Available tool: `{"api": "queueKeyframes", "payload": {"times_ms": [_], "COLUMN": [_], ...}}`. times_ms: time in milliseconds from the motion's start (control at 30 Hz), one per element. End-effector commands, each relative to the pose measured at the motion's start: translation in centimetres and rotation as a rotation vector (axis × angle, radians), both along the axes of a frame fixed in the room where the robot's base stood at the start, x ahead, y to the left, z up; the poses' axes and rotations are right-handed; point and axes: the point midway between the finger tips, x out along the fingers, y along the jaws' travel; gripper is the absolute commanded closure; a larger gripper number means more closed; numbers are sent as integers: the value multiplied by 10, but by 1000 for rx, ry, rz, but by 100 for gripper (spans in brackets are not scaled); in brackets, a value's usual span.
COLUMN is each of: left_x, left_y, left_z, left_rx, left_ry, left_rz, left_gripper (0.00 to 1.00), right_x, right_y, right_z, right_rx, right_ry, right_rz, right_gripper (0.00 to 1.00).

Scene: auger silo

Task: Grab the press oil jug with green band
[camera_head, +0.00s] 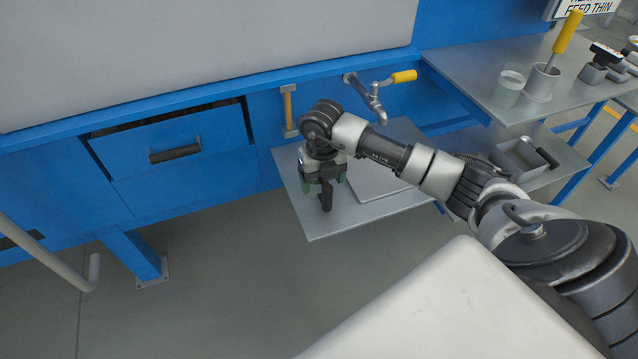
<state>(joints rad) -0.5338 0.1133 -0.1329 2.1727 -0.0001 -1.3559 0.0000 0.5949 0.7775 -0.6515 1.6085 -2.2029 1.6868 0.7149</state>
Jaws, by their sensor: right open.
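My right arm reaches in from the right to a low grey metal shelf (350,222) on the front of the blue machine. My right gripper (325,192) is open and points down over this shelf, with a dark finger toward me. Small green parts (309,186) show on both sides of the gripper, probably the green band of the press oil jug. The gripper and wrist hide most of that thing, so I cannot tell whether the fingers touch it. My left gripper is not in view.
A tap with a yellow handle (403,76) sticks out above the shelf. A drawer (170,145) stands slightly open at left. The right bench holds a glass beaker (509,88) and a cup (541,83) with a yellow-handled tool.

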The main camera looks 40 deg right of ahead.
Motion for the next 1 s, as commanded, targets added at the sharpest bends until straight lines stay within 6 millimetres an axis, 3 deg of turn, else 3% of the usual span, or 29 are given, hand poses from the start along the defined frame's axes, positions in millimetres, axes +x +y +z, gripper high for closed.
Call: {"api": "queueKeyframes", "payload": {"times_ms": [133, 600, 1000], "left_x": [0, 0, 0], "left_y": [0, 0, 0], "left_z": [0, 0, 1], "left_rx": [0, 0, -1], "left_ry": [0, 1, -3], "left_rz": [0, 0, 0], "left_gripper": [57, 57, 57], "right_x": [0, 0, 1], "right_y": [0, 0, 0], "right_z": [0, 1, 7], "right_rx": [0, 0, 1], "right_ry": [0, 0, -2], "right_rz": [0, 0, -1], "right_gripper": [26, 98, 100]}}
